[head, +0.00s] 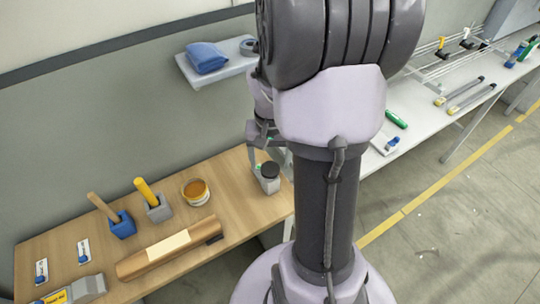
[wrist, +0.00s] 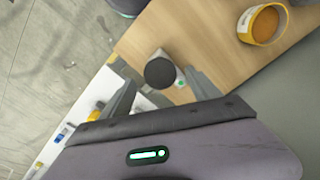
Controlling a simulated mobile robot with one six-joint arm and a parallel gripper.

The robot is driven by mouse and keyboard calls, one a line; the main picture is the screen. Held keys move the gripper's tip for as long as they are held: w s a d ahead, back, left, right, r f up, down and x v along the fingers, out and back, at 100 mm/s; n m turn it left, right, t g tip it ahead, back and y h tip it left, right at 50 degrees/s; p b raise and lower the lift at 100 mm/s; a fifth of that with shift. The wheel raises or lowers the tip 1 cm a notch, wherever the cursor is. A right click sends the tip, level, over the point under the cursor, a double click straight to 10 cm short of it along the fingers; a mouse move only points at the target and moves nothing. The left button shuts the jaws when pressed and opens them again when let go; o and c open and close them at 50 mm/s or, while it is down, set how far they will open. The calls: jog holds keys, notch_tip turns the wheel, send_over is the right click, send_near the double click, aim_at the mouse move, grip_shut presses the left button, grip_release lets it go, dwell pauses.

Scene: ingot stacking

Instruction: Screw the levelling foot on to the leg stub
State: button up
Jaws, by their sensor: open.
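The levelling foot (wrist: 160,73) is a round black disc. In the head view the foot (head: 270,170) sits on top of a small light-grey block (head: 270,186) near the right end of the wooden bench. The leg stub is not clearly told apart; the foot hides whatever is beneath it. My gripper (wrist: 160,80) is open, with one finger on each side of the black disc in the wrist view. I see gaps between the disc and both fingers. In the head view my gripper (head: 264,146) is just above the foot, partly hidden by my arm.
An orange-filled tin (head: 195,192), a yellow-handled tool in a grey block (head: 158,208), a wooden-handled tool in a blue block (head: 122,225) and a brown roll (head: 170,248) share the wooden bench (head: 232,208). A wall shelf (head: 222,68) holds blue cloth. A white table (head: 420,122) stands right.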

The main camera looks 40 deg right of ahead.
aim_at(270, 169)
notch_tip(270, 169, down, 4)
jog(key=b, duration=0.3)
jog(key=shift+r, duration=0.25)
jog(key=c, duration=1.3)
jog(key=shift+o, duration=0.2)
jog(key=shift+m, duration=0.5)
jog(key=m+b, duration=0.1)
jog(key=m, duration=0.1)
jog(key=shift+f+m+b, duration=0.3)
jog(key=shift+m+b, duration=0.1)
jog(key=m+b, duration=0.1)
jog(key=m, duration=0.2)
jog(key=m+b, duration=0.1)
jog(key=m, duration=0.3)
jog(key=shift+r, duration=0.15)
jog(key=shift+r+m, duration=0.15)
jog(key=shift+m, duration=0.25)
